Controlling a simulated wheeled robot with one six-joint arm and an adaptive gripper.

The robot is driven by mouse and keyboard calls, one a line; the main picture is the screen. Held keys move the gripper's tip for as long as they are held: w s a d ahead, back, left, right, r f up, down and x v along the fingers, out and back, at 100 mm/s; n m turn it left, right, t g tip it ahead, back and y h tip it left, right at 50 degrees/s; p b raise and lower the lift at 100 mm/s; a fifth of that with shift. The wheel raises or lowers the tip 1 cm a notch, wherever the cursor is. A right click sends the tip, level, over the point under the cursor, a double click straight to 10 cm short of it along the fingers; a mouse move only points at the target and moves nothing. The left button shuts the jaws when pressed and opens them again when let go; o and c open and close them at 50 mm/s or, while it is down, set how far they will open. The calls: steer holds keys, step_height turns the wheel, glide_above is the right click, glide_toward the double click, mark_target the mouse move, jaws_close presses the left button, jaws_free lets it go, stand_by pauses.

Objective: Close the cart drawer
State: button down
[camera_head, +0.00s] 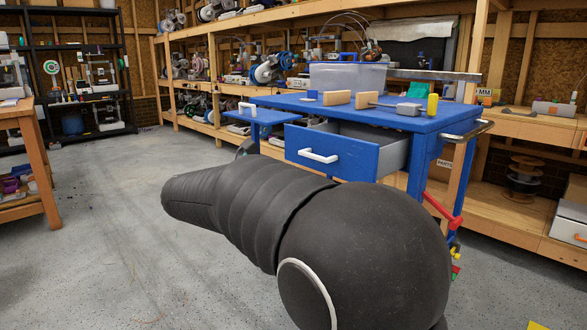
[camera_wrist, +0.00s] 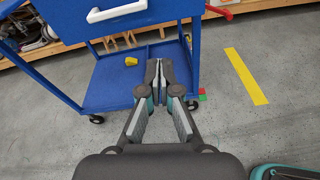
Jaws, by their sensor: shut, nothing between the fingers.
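The blue cart (camera_head: 440,122) stands ahead of me, and its lower shelf (camera_wrist: 107,88) shows in the wrist view. Its drawer (camera_head: 352,162) is pulled out, with the grey inner side and open top showing. The drawer front carries a white handle (camera_head: 318,156). In the wrist view the blue front (camera_wrist: 150,24) and the white handle (camera_wrist: 117,11) are at the top edge, partly cut off. My gripper (camera_wrist: 160,66) is shut and empty, with its fingertips below the handle in that picture and apart from it.
On the cart top are a clear bin (camera_head: 347,77), wooden blocks and a yellow cylinder (camera_head: 432,104). A small blue side shelf (camera_head: 258,116) juts out left of the drawer. A wooden workbench (camera_head: 30,150) stands at far left. The floor between is clear.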

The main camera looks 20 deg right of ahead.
steer(key=w+a+r+n+t+h, duration=0.1)
steer(key=w+a+n, duration=0.1)
steer(key=w, duration=0.1)
steer(key=b, duration=0.1)
glide_toward(317, 158)
steer(key=shift+h, duration=0.4)
steer(key=x, duration=0.7)
steer(key=shift+d+f, duration=0.15)
steer(key=shift+f, duration=0.2)
